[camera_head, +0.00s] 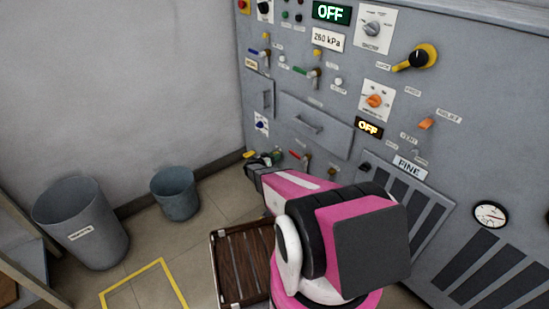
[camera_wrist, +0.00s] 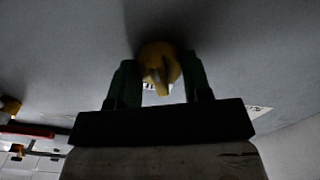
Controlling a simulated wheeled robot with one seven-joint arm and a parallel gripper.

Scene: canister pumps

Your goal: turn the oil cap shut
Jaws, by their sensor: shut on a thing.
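The oil cap (camera_wrist: 160,60) shows in the wrist view as a round yellow cap with a raised ridge, on the grey panel face. My gripper (camera_wrist: 160,72) has its two dark green fingers on either side of the cap and is shut on it. In the head view my gripper (camera_head: 264,158) is low at the left end of the panel, and my arm reaches across in front of it. The cap is mostly hidden there. The wrist view is dark, so I cannot tell how far the cap is turned.
The grey panel (camera_head: 330,95) carries many knobs, levers and labels. A red-handled lever (camera_head: 298,156) is close to the right of my gripper. A slatted brown crate (camera_head: 242,262) lies below. Two grey bins (camera_head: 80,222) (camera_head: 176,194) stand at left, with open floor between them and the panel.

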